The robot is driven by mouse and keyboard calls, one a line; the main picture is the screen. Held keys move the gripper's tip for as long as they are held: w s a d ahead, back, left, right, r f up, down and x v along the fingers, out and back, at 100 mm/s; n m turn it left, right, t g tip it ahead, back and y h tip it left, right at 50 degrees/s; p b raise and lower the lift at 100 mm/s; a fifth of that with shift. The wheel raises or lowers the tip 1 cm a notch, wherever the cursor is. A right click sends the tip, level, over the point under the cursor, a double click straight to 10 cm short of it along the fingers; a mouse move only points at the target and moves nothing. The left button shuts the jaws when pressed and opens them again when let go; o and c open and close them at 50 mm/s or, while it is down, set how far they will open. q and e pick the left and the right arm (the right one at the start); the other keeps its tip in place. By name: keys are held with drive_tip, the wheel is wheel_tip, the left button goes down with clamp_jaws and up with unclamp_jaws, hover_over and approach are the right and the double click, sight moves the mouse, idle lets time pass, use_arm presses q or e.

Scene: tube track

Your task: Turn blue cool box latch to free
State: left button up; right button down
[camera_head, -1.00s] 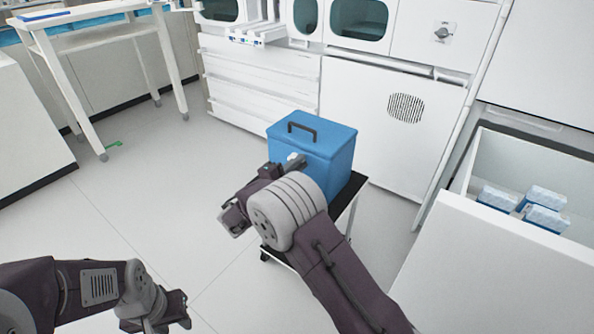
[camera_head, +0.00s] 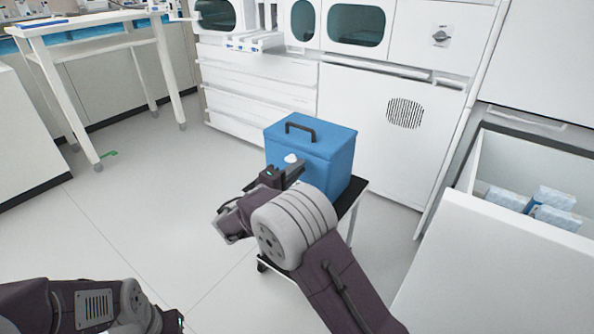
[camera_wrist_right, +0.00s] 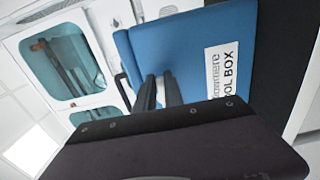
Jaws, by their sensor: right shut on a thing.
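The blue cool box (camera_head: 325,160) stands upright with its lid shut and a dark handle (camera_head: 300,128) on top. Its labelled front shows sideways in the right wrist view (camera_wrist_right: 190,50). The latch (camera_head: 291,158) is a small white piece high on the box's front. My right gripper (camera_head: 294,170) is at that front, its fingers shut on the latch. In the right wrist view the two dark fingers (camera_wrist_right: 160,92) stand either side of the pale latch and partly hide it. My left gripper (camera_head: 172,322) is cut off at the bottom edge, far from the box.
The box sits on a small dark-topped stand (camera_head: 350,195). White cabinets (camera_head: 365,120) rise behind it. An open white bin (camera_head: 480,215) with several blue-and-white packs (camera_head: 553,200) is at the right.

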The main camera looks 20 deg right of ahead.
drive_tip(key=shift+f, duration=0.1)
drive_tip(key=c, duration=1.4)
unclamp_jaws()
drive_tip(key=shift+c, duration=0.2)
drive_tip(key=p+v, duration=0.4)
drive_tip(key=v, duration=0.5)
